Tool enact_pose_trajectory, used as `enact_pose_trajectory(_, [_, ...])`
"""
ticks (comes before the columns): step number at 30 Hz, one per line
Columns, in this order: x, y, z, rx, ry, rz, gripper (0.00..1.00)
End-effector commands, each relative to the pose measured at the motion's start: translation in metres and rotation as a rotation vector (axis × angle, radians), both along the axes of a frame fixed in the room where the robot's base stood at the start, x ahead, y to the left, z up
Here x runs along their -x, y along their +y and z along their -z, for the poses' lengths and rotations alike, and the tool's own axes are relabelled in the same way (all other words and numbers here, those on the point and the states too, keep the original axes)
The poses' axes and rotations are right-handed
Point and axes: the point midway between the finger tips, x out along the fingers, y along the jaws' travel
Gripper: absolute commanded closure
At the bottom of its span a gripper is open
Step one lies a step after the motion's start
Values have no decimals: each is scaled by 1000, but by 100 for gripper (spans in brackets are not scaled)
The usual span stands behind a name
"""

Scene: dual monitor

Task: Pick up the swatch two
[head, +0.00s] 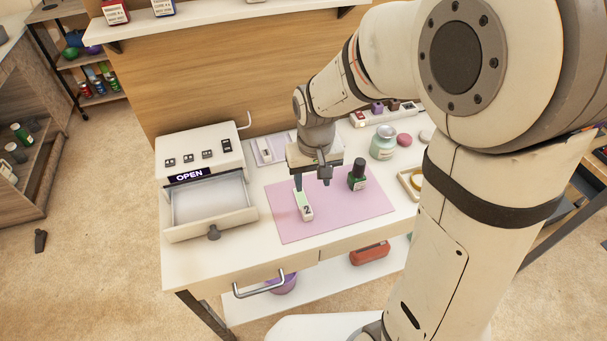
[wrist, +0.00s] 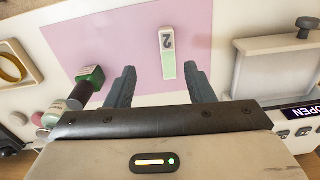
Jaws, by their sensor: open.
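The swatch two (head: 304,205) is a small white stick marked "2" with a light green part, lying on the pink mat (head: 350,224). In the wrist view the swatch (wrist: 167,53) lies between the lines of my two fingers, nearer the right finger, with its green part toward the gripper. My gripper (head: 312,180) points down over the mat by the swatch. In the wrist view my gripper (wrist: 160,85) is open with nothing held between the fingers. I cannot tell how high the fingertips are above the mat.
A dark-capped green bottle (head: 357,176) stands on the mat right of the gripper; it also shows left of the fingers in the wrist view (wrist: 86,87). A box with an open drawer (head: 212,203) stands at left. A jar (head: 384,143) and a tray (head: 408,184) stand at right.

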Motion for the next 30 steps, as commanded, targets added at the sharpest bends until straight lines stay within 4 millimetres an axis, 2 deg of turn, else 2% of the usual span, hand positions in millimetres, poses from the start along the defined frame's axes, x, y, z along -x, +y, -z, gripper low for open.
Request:
enact_pose_trajectory(1, [-4,8,19,4,13,-12,52])
enact_pose_trajectory(3, [-7,14,31,8,24,-21,52])
enact_pose_trajectory(14, [-8,18,68,10,34,-27,52])
enact_pose_trajectory(21, [-3,13,103,11,34,-27,52])
enact_pose_trajectory(25, [-3,13,114,10,33,-27,52])
enact_pose_trajectory(30, [-4,13,116,9,31,-26,52])
